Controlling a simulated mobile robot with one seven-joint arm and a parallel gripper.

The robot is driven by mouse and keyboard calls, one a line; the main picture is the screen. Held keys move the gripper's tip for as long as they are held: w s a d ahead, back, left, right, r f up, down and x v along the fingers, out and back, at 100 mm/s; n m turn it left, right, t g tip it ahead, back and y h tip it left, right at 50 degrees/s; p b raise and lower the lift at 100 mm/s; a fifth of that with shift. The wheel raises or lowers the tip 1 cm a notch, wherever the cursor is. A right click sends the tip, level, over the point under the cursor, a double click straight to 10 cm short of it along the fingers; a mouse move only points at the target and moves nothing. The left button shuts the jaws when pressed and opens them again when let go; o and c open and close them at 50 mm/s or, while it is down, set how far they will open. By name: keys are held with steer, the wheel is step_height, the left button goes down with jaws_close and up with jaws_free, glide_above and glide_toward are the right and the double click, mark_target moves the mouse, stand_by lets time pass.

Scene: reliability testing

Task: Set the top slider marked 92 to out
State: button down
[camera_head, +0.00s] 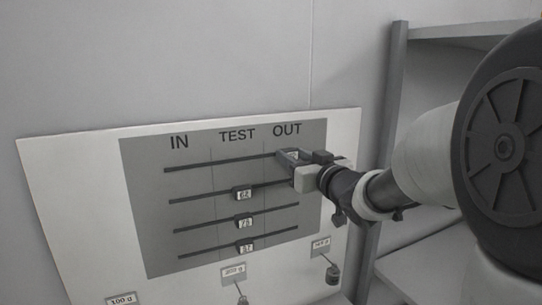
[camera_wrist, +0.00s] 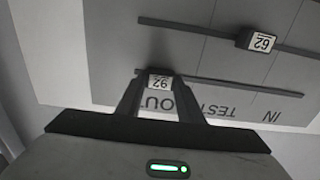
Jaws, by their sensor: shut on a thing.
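The top slider marked 92 (camera_wrist: 159,82) sits at the OUT end of the top track (camera_head: 220,163), under the word OUT (camera_head: 287,130). My gripper (camera_head: 290,158) is shut on this slider and largely hides it in the head view. In the wrist view, which shows the labels upside down, the two fingers of my gripper (camera_wrist: 158,98) stand on either side of the 92 label. The top track (camera_wrist: 245,87) runs from there toward the IN label (camera_wrist: 271,117).
Sliders marked 62 (camera_head: 243,194), 75 (camera_head: 243,222) and 57 (camera_head: 245,247) sit below, under TEST. Hanging weights with tags, one reading 100 g (camera_head: 121,300), are along the board's bottom. A shelf post (camera_head: 394,110) stands right of the board.

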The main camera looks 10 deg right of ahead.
steer(key=shift+w+d+r, duration=0.1)
steer(key=shift+w+d, duration=0.05)
steer(key=shift+d, duration=0.25)
steer(key=c, duration=1.2)
jaws_free()
